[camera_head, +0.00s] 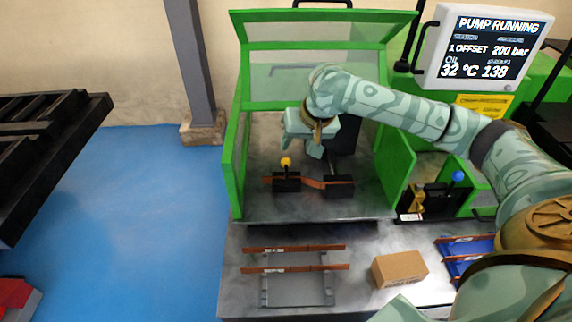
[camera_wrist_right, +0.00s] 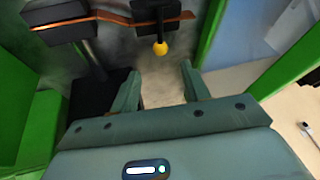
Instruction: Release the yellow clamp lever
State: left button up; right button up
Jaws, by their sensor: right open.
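The yellow clamp lever (camera_head: 286,162) has a round yellow knob on a short dark stem and stands up from the left black block inside the green machine. Its knob also shows in the right wrist view (camera_wrist_right: 160,48), beyond my fingertips and roughly between them. A copper bar (camera_head: 312,183) with an offset bend runs across the left black block (camera_head: 287,186) and the right black block (camera_head: 340,190). My right gripper (camera_head: 301,147) is open and empty, reaching in over the bed, apart from the knob. My left gripper is not in view.
Green guard walls (camera_head: 397,165) stand either side of the bed. A dark column (camera_wrist_right: 88,62) is close beside my right gripper. In front are a grey rack with copper bars (camera_head: 296,290), a cardboard box (camera_head: 399,268) and a blue tray (camera_head: 470,247). A blue-knobbed lever (camera_head: 457,176) stands right. The screen (camera_head: 487,47) reads "PUMP RUNNING".

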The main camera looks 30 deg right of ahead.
aim_at(287, 160)
jog(key=b+x, duration=0.4)
jog(key=x, duration=0.5)
jog(key=shift+w+f, duration=0.1)
jog(key=shift+f, duration=0.1)
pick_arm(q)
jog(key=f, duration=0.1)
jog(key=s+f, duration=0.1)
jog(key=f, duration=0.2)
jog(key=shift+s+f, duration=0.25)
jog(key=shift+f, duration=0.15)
pick_arm(e)
jog(key=shift+r, duration=0.1)
grip_shut()
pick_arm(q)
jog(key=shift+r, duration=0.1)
